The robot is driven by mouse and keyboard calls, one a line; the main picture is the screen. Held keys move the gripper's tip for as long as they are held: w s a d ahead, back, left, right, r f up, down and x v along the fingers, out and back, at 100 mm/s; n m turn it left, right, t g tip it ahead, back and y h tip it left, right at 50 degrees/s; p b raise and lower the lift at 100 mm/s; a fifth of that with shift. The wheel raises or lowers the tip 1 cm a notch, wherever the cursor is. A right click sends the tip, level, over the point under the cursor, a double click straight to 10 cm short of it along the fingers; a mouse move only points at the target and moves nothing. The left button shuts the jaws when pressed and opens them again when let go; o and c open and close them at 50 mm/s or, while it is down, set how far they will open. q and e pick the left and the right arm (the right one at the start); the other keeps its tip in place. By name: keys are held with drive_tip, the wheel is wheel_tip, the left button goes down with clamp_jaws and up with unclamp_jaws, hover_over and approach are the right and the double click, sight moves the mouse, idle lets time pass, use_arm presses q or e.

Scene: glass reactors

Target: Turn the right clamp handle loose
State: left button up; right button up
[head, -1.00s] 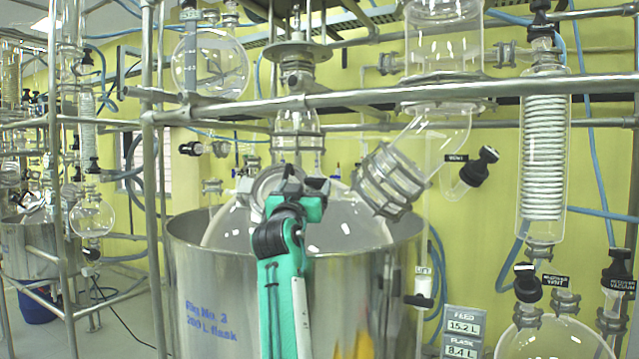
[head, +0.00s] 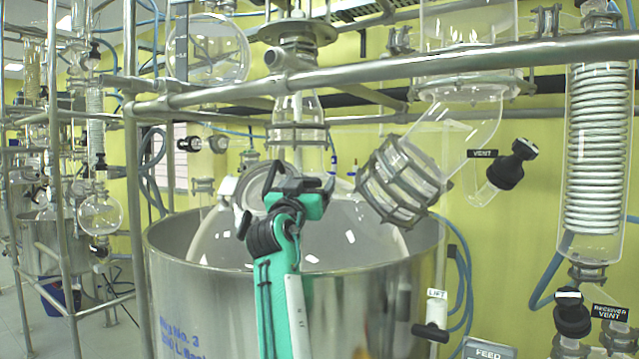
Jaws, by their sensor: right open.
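My right gripper (head: 300,182), black-fingered on a teal arm, is open in the middle of the head view. It is in front of the glass flask (head: 345,235) in the steel bath, just right of a round metal clamp ring (head: 262,188) on the flask's neck. I cannot make out a clamp handle there; the gripper and arm cover part of that area. Nothing shows between the fingers. My left gripper is not in view.
The steel bath (head: 210,300) stands close in front. A horizontal steel rail (head: 350,75) crosses above the gripper. A caged glass joint (head: 400,180) is to the right, then a black vent handle (head: 510,165) and a coil condenser (head: 597,150). A lift handle (head: 432,331) is lower right.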

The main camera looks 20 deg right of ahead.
drive_tip(key=shift+r, duration=0.15)
drive_tip(key=shift+s+r, duration=0.1)
drive_tip(key=shift+r, duration=0.05)
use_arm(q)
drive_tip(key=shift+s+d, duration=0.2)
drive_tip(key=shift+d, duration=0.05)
use_arm(e)
drive_tip(key=shift+a, duration=0.1)
drive_tip(key=shift+c, duration=1.3)
drive_tip(key=c, duration=0.7)
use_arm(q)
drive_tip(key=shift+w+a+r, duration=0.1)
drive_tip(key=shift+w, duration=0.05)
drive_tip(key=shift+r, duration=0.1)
